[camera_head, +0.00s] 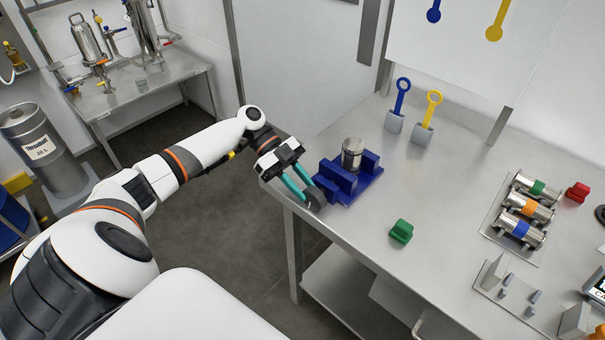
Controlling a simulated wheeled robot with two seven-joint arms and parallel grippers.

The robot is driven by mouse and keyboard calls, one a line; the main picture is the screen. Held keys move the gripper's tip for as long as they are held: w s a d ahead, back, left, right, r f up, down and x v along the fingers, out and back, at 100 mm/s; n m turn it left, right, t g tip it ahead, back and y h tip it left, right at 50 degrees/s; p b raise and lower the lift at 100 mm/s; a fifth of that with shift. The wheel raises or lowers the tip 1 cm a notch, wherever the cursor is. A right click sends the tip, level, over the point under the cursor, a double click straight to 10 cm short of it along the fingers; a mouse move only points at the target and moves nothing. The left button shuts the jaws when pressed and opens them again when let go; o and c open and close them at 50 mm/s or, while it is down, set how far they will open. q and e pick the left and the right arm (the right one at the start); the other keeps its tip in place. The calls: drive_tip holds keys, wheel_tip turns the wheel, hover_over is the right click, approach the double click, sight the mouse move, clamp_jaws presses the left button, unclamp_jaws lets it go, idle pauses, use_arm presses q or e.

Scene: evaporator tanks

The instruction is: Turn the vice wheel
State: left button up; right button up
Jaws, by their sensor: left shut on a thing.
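The blue vice (340,176) stands near the left front corner of the steel table, with a metal cylinder (352,154) upright between its jaws. The dark vice wheel (314,198) is on the vice's near left side, by the table edge. My left gripper (306,197) reaches in from the left with its teal fingers at the wheel. It is shut on the wheel, which partly hides between the fingers. My right gripper does not show.
A green block (401,231) lies right of the vice on the steel table (450,180). Blue (400,98) and yellow (430,110) ring-handled tools stand behind in holders. A rack of banded metal cylinders (528,206) is at the right.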

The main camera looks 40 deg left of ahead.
use_arm(q)
drive_tip(key=o, duration=0.7)
drive_tip(key=shift+s+f, duration=0.3)
drive_tip(key=shift+o, duration=0.7)
drive_tip(key=shift+s+r, duration=0.1)
drive_tip(key=shift+r, duration=0.1)
drive_tip(key=shift+w+a+r, duration=0.25)
drive_tip(key=shift+a+r, duration=0.05)
drive_tip(key=shift+a, duration=0.2)
drive_tip(key=b+v, duration=0.3)
drive_tip(key=v, duration=0.7)
drive_tip(key=shift+a, duration=0.1)
drive_tip(key=shift+a+r, duration=0.25)
drive_tip(key=shift+a, duration=0.05)
